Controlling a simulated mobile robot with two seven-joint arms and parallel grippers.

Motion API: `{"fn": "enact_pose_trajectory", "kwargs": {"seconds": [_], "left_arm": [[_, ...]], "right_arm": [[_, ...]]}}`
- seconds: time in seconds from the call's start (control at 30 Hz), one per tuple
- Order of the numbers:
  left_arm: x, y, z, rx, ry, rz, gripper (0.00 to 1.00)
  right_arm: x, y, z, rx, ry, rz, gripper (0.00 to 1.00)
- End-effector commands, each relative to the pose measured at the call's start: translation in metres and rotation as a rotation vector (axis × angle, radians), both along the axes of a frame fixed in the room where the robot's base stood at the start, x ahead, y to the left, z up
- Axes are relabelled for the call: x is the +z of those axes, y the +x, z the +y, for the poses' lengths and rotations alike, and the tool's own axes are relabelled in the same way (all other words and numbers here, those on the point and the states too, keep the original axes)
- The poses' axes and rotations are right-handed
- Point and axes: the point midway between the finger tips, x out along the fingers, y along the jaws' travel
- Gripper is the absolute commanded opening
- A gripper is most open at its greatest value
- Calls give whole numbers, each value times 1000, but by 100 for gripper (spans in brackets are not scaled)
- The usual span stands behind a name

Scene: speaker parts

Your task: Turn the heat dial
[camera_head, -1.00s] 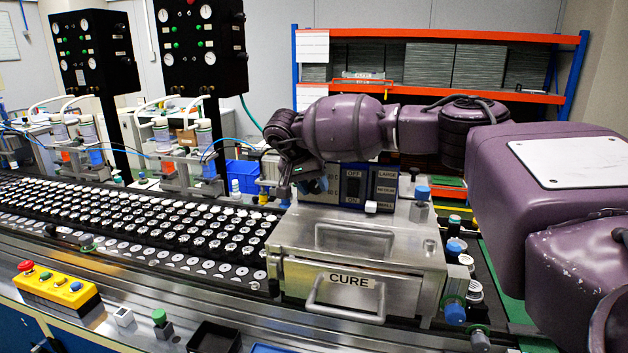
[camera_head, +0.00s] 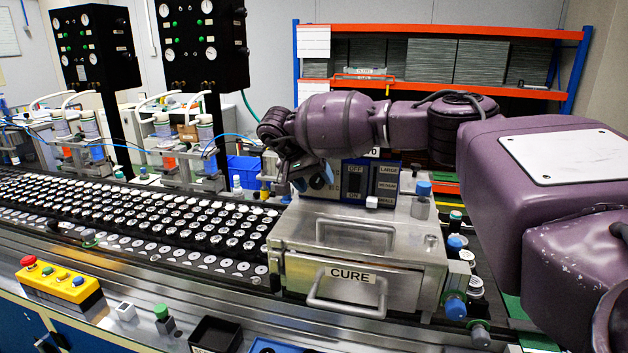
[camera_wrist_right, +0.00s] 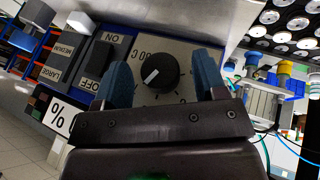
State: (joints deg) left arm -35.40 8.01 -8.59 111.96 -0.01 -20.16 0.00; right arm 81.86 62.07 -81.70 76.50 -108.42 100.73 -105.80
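The heat dial (camera_wrist_right: 156,77) is a round black knob with a white pointer line on a pale scale plate, seen in the right wrist view. My right gripper (camera_wrist_right: 164,75) is open, with one blue fingertip pad on each side of the dial; whether either pad touches it cannot be told. In the head view my right gripper (camera_head: 312,180) is at the left end of the control panel (camera_head: 372,182), on top of the metal CURE box (camera_head: 350,245), and the arm hides the dial. My left gripper is not in view.
Beside the dial are an ON/OFF switch (camera_wrist_right: 112,65) and a size selector labelled LARGE and MEDIUM (camera_wrist_right: 62,60). A conveyor with rows of speaker parts (camera_head: 150,215) runs left of the box. A yellow button box (camera_head: 60,285) sits at the front left.

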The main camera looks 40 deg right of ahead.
Motion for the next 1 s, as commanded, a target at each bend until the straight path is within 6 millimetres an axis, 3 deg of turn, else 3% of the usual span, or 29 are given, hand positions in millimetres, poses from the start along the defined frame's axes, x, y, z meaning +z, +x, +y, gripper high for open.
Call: {"fn": "enact_pose_trajectory", "kwargs": {"seconds": [0.33,0.8,1.0], "left_arm": [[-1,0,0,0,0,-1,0],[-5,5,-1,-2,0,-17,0],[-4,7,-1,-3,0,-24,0]], "right_arm": [[8,1,5,0,0,-2,65],[73,4,47,0,1,-2,65],[88,4,57,1,0,-1,65]]}}
